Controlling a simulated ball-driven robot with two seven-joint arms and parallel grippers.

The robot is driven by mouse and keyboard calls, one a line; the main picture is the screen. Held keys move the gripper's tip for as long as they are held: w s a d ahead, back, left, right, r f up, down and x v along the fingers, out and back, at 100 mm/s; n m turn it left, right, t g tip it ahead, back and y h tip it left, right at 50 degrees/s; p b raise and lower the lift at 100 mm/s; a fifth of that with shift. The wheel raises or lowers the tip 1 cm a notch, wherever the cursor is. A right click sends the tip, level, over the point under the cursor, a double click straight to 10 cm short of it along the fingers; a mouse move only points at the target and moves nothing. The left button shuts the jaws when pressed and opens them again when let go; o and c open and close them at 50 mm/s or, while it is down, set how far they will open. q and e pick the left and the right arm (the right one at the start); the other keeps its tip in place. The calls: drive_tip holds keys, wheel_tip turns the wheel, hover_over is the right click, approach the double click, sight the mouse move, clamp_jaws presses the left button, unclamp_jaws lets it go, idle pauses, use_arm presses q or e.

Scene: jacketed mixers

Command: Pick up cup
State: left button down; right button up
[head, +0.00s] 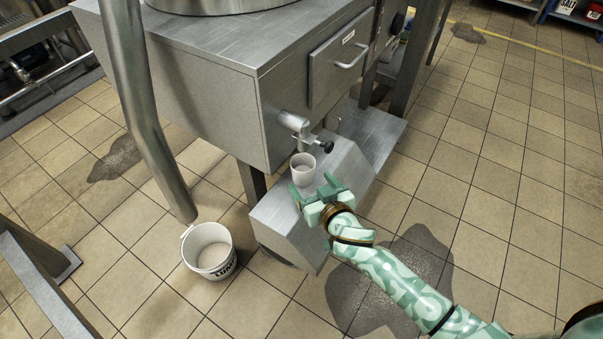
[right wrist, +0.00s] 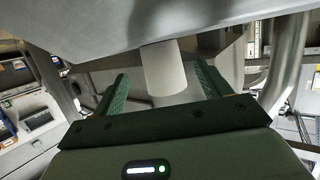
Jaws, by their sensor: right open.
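A white cup (head: 303,170) stands upright on the sloped-front metal step (head: 338,170) below the mixer's outlet tap (head: 296,123). My right gripper (head: 315,188) is close to the cup, on its near side, with its fingers open. In the right wrist view the cup (right wrist: 163,68) shows beyond and between the two open fingers (right wrist: 160,88). I cannot tell whether either finger touches it. My left gripper is not in view.
A white bucket (head: 209,249) stands on the tiled floor at the lower left, below a slanted metal pipe (head: 146,110). The steel mixer body (head: 215,100) with a handled drawer (head: 340,62) overhangs behind the cup. Dark wet patches (head: 392,285) mark the floor.

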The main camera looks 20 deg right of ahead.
sight(307, 179)
drive_tip(key=shift+w+a+f, duration=0.1)
drive_tip(key=shift+w+f, duration=0.05)
drive_tip(key=shift+w, duration=0.5)
drive_tip(key=b+x, duration=0.2)
drive_tip(key=x, duration=0.2)
drive_tip(key=shift+f+b, duration=0.15)
drive_tip(key=shift+b, duration=0.15)
drive_tip(key=shift+w+a, duration=0.1)
drive_tip(key=shift+w, duration=0.25)
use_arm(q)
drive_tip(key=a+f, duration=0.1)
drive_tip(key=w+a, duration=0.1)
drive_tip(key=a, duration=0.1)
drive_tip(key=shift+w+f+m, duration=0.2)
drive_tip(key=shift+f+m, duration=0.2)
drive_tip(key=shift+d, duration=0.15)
use_arm(e)
drive_tip(key=c, duration=0.8)
